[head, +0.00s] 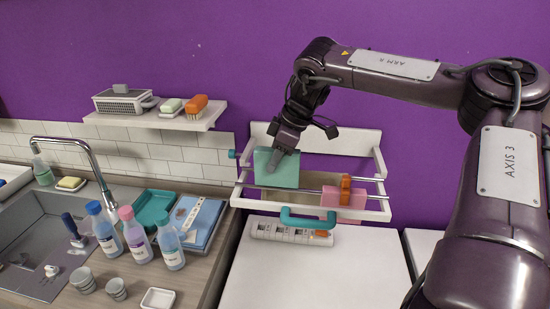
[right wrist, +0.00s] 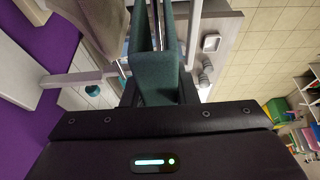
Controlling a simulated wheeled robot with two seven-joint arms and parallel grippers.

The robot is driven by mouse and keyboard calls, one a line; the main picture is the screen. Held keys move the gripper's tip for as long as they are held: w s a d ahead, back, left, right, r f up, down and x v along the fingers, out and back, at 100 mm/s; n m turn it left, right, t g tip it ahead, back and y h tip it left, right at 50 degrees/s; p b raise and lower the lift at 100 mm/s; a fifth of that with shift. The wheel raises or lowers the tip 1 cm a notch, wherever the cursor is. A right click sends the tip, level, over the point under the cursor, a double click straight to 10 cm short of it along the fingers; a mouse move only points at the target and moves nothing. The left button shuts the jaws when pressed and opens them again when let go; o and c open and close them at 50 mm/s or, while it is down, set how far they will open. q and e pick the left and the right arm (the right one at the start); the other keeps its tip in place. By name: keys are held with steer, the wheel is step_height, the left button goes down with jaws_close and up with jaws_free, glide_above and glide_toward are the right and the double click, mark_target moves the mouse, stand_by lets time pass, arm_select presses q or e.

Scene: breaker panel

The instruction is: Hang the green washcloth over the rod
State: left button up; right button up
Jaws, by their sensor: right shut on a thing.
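The green washcloth (head: 276,171) hangs folded at the left part of the white wall rack. My right gripper (head: 284,151) comes down from above and is shut on its upper part. In the right wrist view the folded washcloth (right wrist: 158,75) stands between my fingers, with two layers showing. Thin metal rods (head: 310,190) cross the rack at about the cloth's lower part. I cannot tell whether the cloth straddles a rod or hangs in front of it. My left gripper is not in view.
A pink cloth (head: 330,199) with an orange clip-like piece (head: 346,188) hangs at the rack's right. A beige cloth (head: 323,175) lies behind. Bottles (head: 135,236) and a shelf (head: 155,116) stand left.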

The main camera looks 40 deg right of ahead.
mark_target(287, 169)
steer(key=shift+f+b, duration=3.4)
steer(key=shift+f, duration=1.55)
steer(key=o, duration=1.1)
steer(key=shift+r, duration=0.1)
steer(key=b+v, duration=0.2)
steer(key=v, duration=0.5)
steer(key=shift+s+r, duration=0.1)
steer(key=shift+r, duration=0.2)
steer(key=shift+d, duration=0.1)
